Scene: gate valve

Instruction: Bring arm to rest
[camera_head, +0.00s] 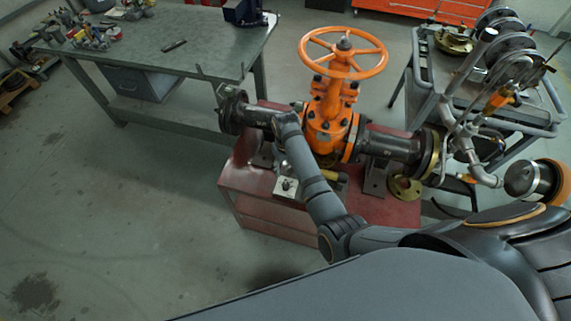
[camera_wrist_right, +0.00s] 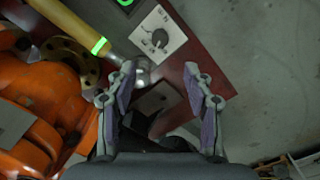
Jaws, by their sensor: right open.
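My right arm reaches in from the lower right of the head view, bends at the elbow and rises in front of the gate valve's left pipe. My right gripper (camera_head: 221,75) is at the arm's far end, left of the orange gate valve (camera_head: 327,122). In the right wrist view its two fingers (camera_wrist_right: 160,75) stand apart with nothing between them. The valve body (camera_wrist_right: 40,135) shows at the left there. A grey box with a dark knob (camera_wrist_right: 158,38) and a yellow handle (camera_wrist_right: 68,22) appear beyond the fingertips. My left gripper is not in view.
The red stand (camera_head: 270,213) carries the valve, topped by an orange handwheel (camera_head: 343,50). A metal workbench (camera_head: 150,52) with small parts is at the upper left. A cart (camera_head: 425,85) with pipe parts is at the right. The floor at the lower left is clear.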

